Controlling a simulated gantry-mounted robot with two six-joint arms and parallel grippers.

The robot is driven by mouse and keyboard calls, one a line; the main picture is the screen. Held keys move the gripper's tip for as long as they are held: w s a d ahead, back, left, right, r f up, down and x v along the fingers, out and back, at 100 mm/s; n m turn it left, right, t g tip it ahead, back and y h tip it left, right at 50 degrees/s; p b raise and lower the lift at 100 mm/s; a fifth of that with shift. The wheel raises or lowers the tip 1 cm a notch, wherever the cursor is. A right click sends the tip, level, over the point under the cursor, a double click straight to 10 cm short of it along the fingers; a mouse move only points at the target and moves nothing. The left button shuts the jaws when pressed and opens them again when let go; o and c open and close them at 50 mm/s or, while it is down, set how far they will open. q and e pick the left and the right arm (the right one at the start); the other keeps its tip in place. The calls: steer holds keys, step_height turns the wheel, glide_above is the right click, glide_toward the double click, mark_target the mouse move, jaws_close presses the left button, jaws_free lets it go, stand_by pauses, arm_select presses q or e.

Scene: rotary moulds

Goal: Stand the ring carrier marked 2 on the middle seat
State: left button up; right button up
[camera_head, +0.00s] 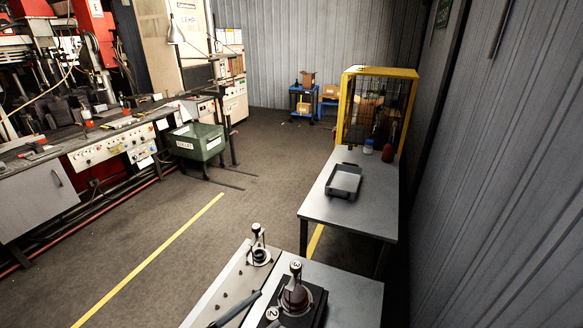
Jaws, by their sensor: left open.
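A light bench top (345,288) fills the bottom middle of the view. A carrier with a dark knob and pale disc top (258,246) stands upright on the paler plate at its left. A second carrier, with a reddish-brown body (295,294), stands upright on a black block. A third round top (272,313) shows at the bottom edge, its lower part cut off. My right gripper is out of view.
Small dark holes or studs dot the pale plate (222,290). A grey table (345,212) behind holds a black tray (344,180), and a yellow-framed cage (378,105) stands beyond. Open floor lies left; a corrugated wall (490,200) closes the right side.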

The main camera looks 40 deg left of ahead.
arm_select(q)
steer(key=w+d+r+m+t+h, duration=0.1)
steer(key=w+d+r+m, duration=0.15)
steer(key=r+m, duration=0.5)
steer(key=w+d+r+m+t+h, duration=0.1)
steer(key=w+r+m, duration=0.3)
steer(key=r+m, duration=0.3)
steer(key=s+d+r+m+t, duration=0.1)
steer(key=r+m, duration=0.3)
steer(key=r, duration=0.5)
steer(key=s+d+r+m+t+y, duration=0.1)
steer(key=s+d+r+m+t, duration=0.1)
steer(key=r+m, duration=0.3)
steer(key=s+d+r+m+t+y, duration=0.1)
steer(key=s+d+r+m+t, duration=0.1)
steer(key=r, duration=1.2)
steer(key=shift+s+d+m+t, duration=0.2)
steer(key=shift+m+t, duration=0.7)
steer(key=shift+m, duration=0.35)
